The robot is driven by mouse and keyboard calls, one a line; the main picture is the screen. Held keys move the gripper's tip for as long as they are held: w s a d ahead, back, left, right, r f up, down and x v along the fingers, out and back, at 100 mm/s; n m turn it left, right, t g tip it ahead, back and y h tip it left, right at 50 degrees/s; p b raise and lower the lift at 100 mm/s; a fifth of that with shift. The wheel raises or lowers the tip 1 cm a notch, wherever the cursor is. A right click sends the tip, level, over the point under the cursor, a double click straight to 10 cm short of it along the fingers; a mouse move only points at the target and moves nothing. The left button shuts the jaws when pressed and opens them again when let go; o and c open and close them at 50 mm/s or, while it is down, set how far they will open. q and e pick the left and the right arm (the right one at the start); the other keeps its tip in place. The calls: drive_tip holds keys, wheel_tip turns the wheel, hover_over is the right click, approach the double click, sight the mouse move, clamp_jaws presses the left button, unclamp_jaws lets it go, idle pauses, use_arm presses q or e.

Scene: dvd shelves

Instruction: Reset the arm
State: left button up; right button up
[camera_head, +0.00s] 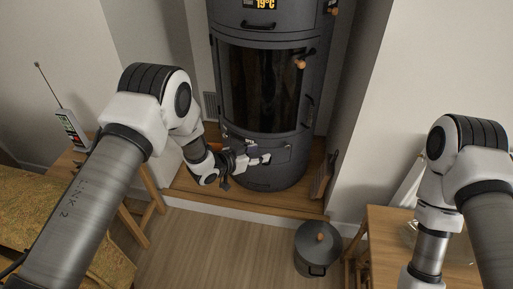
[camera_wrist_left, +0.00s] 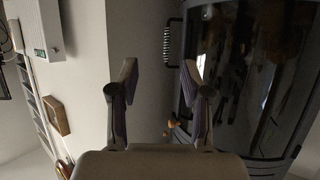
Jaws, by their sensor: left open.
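My left arm comes in from the left in the head view. Its gripper (camera_head: 252,160) is in front of the lower part of a dark grey cylindrical stove (camera_head: 262,85). I cannot tell whether it touches the stove. In the left wrist view the two fingers (camera_wrist_left: 158,80) are apart, with nothing between them. A pale wall corner shows behind them, with the stove's dark glass (camera_wrist_left: 235,60) to the right. My right arm comes in from the right in the head view and runs down past the bottom edge, so its gripper is hidden.
A dark lidded pot (camera_head: 312,262) stands on the floor below the wooden platform (camera_head: 240,207). A wooden table (camera_head: 385,245) is under my right arm. A device with an antenna (camera_head: 72,130) stands at the left. Clear floor (camera_head: 205,250) lies in the middle.

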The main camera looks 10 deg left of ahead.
use_arm(q)
drive_tip(key=shift+a, duration=0.1)
drive_tip(key=s+a+f+n+g+y+p, duration=0.2)
drive_tip(key=s+a, duration=0.3)
drive_tip(key=s, duration=0.9)
drive_tip(key=s+a+f+n+g+y+p, duration=0.2)
drive_tip(key=s+a+g, duration=0.3)
drive_tip(key=s, duration=0.9)
drive_tip(key=s+a+f+n+g+y+p, duration=0.2)
drive_tip(key=s+a+n+g+y+p, duration=0.1)
drive_tip(key=s, duration=1.1)
drive_tip(key=shift+s+a+n+g+y, duration=0.3)
drive_tip(key=shift+a+n+y, duration=0.25)
drive_tip(key=shift+a, duration=0.35)
